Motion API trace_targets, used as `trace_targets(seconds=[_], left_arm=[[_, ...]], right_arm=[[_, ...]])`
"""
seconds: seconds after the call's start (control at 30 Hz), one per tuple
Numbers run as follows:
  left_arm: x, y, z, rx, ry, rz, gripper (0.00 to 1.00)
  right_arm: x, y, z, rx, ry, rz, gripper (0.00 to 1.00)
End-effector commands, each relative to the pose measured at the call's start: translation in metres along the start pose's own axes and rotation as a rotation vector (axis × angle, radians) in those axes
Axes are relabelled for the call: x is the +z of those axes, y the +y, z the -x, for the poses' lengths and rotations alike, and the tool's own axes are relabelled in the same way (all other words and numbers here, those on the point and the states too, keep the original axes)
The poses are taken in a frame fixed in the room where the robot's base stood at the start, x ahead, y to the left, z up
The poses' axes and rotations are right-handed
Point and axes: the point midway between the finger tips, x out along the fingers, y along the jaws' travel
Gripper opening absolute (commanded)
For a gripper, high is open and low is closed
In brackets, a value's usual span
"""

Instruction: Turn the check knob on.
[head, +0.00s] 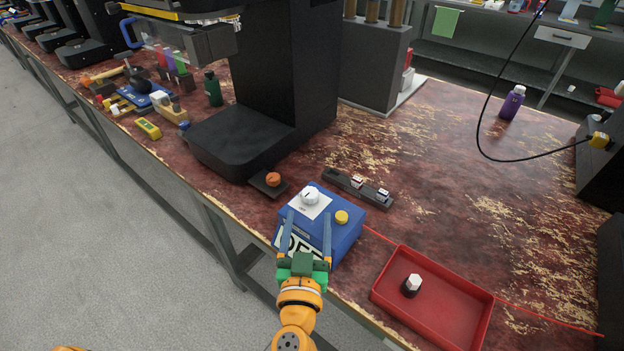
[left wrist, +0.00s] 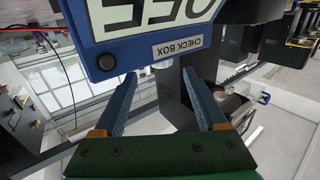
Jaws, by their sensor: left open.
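The blue check box (head: 343,243) stands near the front edge of the worktable. On its top are a white knob (head: 311,196) on a white plate and a yellow button (head: 341,217). Its front panel, partly hidden by my gripper, has large letters that look like OFF. My left gripper (head: 308,214) is open and empty, its blue fingers reaching toward the box, short of the knob in the head view. In the left wrist view the gripper (left wrist: 158,75) faces the box front (left wrist: 150,30), with an upside-down CHECK BOX label; the knob is hidden there. My right gripper is out of view.
A red tray (head: 450,310) with a black-and-white knob-like piece (head: 411,285) lies right of the box. An orange knob (head: 273,179) on a dark base and a dark strip with small switches (head: 357,186) lie behind. A large black machine (head: 285,80) rises further back.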

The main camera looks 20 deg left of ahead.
Motion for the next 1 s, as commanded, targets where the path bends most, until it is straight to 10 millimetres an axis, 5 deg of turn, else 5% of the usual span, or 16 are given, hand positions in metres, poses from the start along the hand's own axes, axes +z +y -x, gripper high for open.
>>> trace_targets(seconds=[0.13,0.5,0.77,1.0], left_arm=[[-0.004,0.0,-0.006,-0.001,0.005,0.001,0.74],[-0.003,0.0,-0.068,-0.001,0.004,0.001,0.74],[-0.001,0.0,-0.071,-0.001,0.003,0.002,0.74],[-0.001,0.0,-0.071,-0.001,0.002,0.002,0.09]], right_arm=[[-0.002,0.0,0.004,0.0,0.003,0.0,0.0],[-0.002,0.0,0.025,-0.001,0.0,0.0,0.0],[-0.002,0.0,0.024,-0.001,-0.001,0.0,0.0],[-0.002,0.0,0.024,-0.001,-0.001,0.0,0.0]])
